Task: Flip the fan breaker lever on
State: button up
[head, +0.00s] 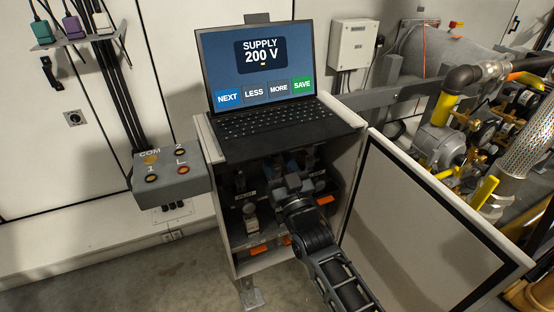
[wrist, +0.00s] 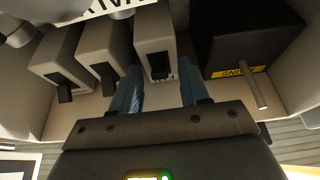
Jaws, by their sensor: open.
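In the wrist view, a row of beige breakers, each with a dark lever, sits ahead of my gripper (wrist: 159,78). Its two blue fingers are open, one on each side of the lever of the right-hand beige breaker (wrist: 154,35); I cannot tell if they touch it. The middle breaker (wrist: 104,52) and left breaker (wrist: 60,62) also show dark levers. Their small labels are too unclear to tell which is the fan breaker. In the head view, my gripper (head: 291,172) reaches into the open cabinet (head: 209,160) and hides much of its inside.
A black mains box (wrist: 240,35) with a yellow label and metal lever stands close right of the fingers. The cabinet door (head: 425,225) hangs open on the right. A laptop (head: 262,65) showing "SUPPLY 200 V" sits on top. A button box (head: 170,172) is left.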

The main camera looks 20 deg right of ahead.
grip_shut()
dwell(0.3)
